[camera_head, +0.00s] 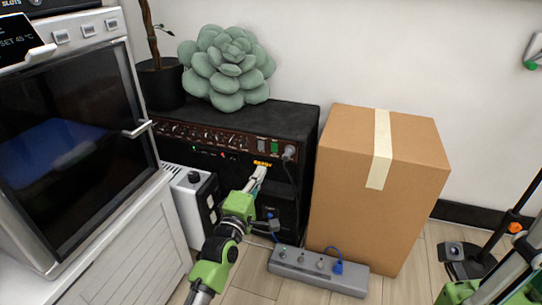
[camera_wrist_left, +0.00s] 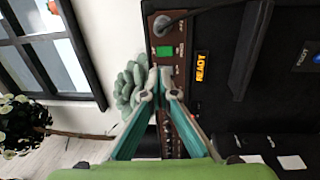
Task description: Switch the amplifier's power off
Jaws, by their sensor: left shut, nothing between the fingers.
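The amplifier (camera_head: 295,120) is a black box with a brown knob panel (camera_head: 205,137) along its upper front. A lit green switch (camera_head: 274,147) sits near the panel's right end, beside a dark switch (camera_head: 261,145). An orange READY sign (camera_head: 262,163) glows just below. My left gripper (camera_head: 260,171) is shut and empty, its fingertips just in front of the amplifier, by the sign. In the left wrist view its fingertips (camera_wrist_left: 159,72) appear just beside the green switch (camera_wrist_left: 164,50); I cannot tell whether they touch. The READY sign (camera_wrist_left: 201,67) also shows there.
A grey power strip (camera_head: 318,269) lies on the floor before the amplifier. A tall cardboard box (camera_head: 400,160) stands right of it. An oven-like cabinet (camera_head: 75,115) and a white box (camera_head: 190,198) are at left. A succulent cushion (camera_head: 226,68) and a potted plant (camera_head: 160,82) sit on top.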

